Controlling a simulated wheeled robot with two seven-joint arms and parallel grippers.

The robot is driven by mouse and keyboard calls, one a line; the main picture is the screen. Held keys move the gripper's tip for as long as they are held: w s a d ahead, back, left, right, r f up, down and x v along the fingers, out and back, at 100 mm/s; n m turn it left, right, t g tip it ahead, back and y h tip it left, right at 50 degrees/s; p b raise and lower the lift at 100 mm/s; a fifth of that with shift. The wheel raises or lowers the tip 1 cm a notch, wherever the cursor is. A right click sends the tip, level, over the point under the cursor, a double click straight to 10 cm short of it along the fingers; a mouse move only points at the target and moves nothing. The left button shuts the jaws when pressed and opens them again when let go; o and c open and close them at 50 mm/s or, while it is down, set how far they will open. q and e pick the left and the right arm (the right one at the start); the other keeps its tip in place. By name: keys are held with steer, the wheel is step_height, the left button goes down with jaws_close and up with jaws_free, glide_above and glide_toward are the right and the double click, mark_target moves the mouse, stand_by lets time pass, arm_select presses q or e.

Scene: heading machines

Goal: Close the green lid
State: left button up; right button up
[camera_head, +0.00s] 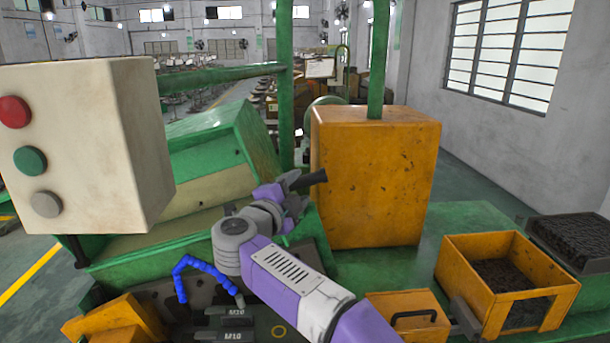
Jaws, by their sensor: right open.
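The green lid (213,135) stands raised and tilted on the green machine, left of centre. Its paint is worn, and a pale beige panel shows below its green upper face. My right gripper (295,193) is at the lid's lower right side, its arm coming in from the bottom right. It is open. A dark, rod-like handle (313,178) shows right at the gripper's tip; I cannot tell whether the jaws are around it or beside it. My left gripper is not in view.
A beige control box (85,140) with red, green and grey buttons stands close on the left. An orange box (372,180) rises right of the gripper. A blue hose (200,268) and an orange bin (555,290) are lower down. A green post (285,85) stands behind the lid.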

mark_target(302, 184)
steer(key=x, duration=0.2)
steer(key=p+x, duration=0.1)
steer(key=x, duration=0.2)
steer(key=shift+w+a+f, duration=0.1)
steer(key=shift+a+f, duration=0.05)
steer(key=shift+f, duration=0.05)
steer(key=shift+w, duration=0.15)
steer(key=shift+w, duration=0.1)
jaws_close()
